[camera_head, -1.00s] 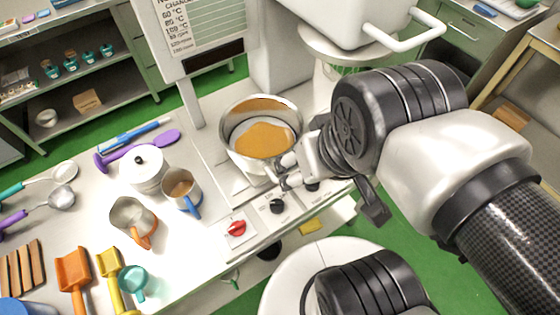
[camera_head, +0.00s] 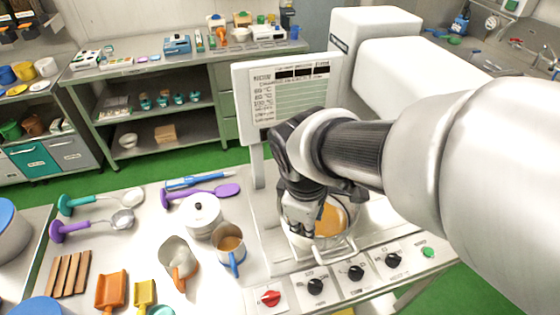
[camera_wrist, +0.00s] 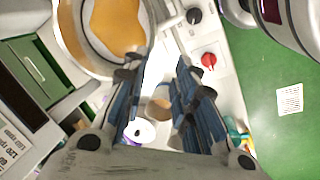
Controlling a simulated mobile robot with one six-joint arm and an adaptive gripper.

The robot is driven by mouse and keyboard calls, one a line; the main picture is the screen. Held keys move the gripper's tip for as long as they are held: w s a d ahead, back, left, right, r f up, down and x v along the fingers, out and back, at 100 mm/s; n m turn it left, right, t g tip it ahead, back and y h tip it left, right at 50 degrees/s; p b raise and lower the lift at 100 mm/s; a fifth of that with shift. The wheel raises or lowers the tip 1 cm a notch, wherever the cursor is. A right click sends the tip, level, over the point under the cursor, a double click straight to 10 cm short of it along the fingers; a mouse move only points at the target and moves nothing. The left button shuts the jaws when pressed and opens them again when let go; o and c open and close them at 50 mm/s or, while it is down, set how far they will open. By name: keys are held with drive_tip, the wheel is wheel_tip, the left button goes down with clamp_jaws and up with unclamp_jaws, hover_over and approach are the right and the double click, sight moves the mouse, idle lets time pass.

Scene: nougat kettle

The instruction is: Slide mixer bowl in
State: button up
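The mixer bowl (camera_head: 348,208) is a round steel bowl with orange-brown contents and a loop handle at its front. It stands upright on the counter behind the row of knobs. My gripper (camera_head: 300,222) is over the bowl's left side in the head view and hides part of its rim. In the wrist view the bowl (camera_wrist: 72,42) is at the upper left, cut by the frame edge. My gripper (camera_wrist: 167,55) shows two blue-grey fingers spread apart with nothing held between them. The left fingertip is close to the bowl's wall; whether they touch I cannot tell. The white mixer (camera_head: 372,28) is behind.
Left of the bowl are a white lidded pot (camera_head: 203,216), a mug with a blue handle (camera_head: 229,240) and a steel jug with an orange handle (camera_head: 176,258). A display panel (camera_head: 285,95) stands behind. A red knob (camera_head: 270,298) and black knobs (camera_head: 355,272) line the front.

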drive_tip(key=w+a+f+n, duration=0.1)
drive_tip(key=a, duration=0.1)
drive_tip(key=a+f+n, duration=0.1)
drive_tip(key=f+n, duration=0.1)
drive_tip(key=w+a+f+n+p, duration=0.1)
drive_tip(key=a+n, duration=0.1)
drive_tip(key=shift+w+a+f+g+h, duration=0.3)
drive_tip(key=shift+g+h, duration=0.1)
drive_tip(key=shift+c, duration=1.3)
drive_tip(key=a+f+n, duration=0.1)
drive_tip(key=f+n, duration=0.1)
drive_tip(key=a+f+n, duration=0.2)
drive_tip(key=a+f+n+p, duration=0.1)
drive_tip(key=a+f, duration=0.1)
drive_tip(key=shift+w+a+n+h, duration=0.2)
drive_tip(key=shift+w+n+h, duration=0.1)
drive_tip(key=shift+w+n, duration=0.1)
clamp_jaws()
drive_tip(key=w+d+f+b, duration=0.3)
drive_tip(key=d+f, duration=0.2)
drive_tip(key=f, duration=0.4)
drive_tip(key=shift+d, duration=0.25)
drive_tip(key=shift+w+d, duration=0.1)
drive_tip(key=shift+d, duration=0.05)
